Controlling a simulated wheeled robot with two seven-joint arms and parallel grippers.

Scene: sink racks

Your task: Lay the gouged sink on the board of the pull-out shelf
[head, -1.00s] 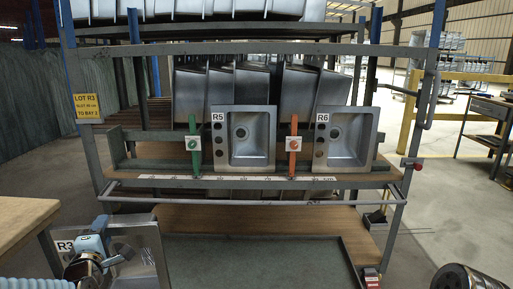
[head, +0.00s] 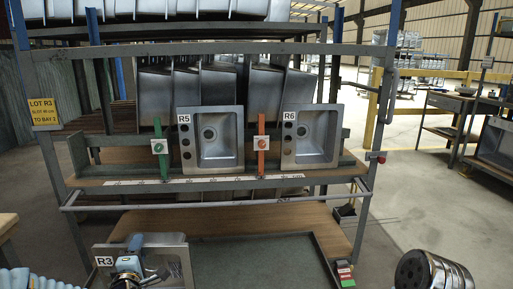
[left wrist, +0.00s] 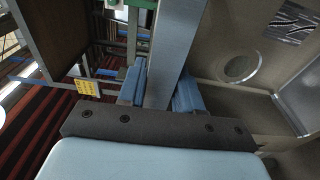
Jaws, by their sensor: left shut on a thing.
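The steel sink tagged R3 (head: 185,252) is at the bottom left of the head view, tilted, in front of the left part of the pull-out shelf. Scratch-like marks show in its bowl; in the left wrist view the sink (left wrist: 222,90) has a dark scored patch at upper right and a round drain. My left gripper (head: 130,264) is shut on its rim; in the left wrist view the blue fingers (left wrist: 160,88) pinch the rim between them. The pull-out shelf's dark green board (head: 265,265) is bare where visible, with a raised edge. My right gripper is not seen.
Sinks R5 (head: 210,140) and R6 (head: 311,138) lean on the rack level above, beside a green clip (head: 160,150) and an orange clip (head: 262,145). A grey rail (head: 220,204) crosses above the shelf.

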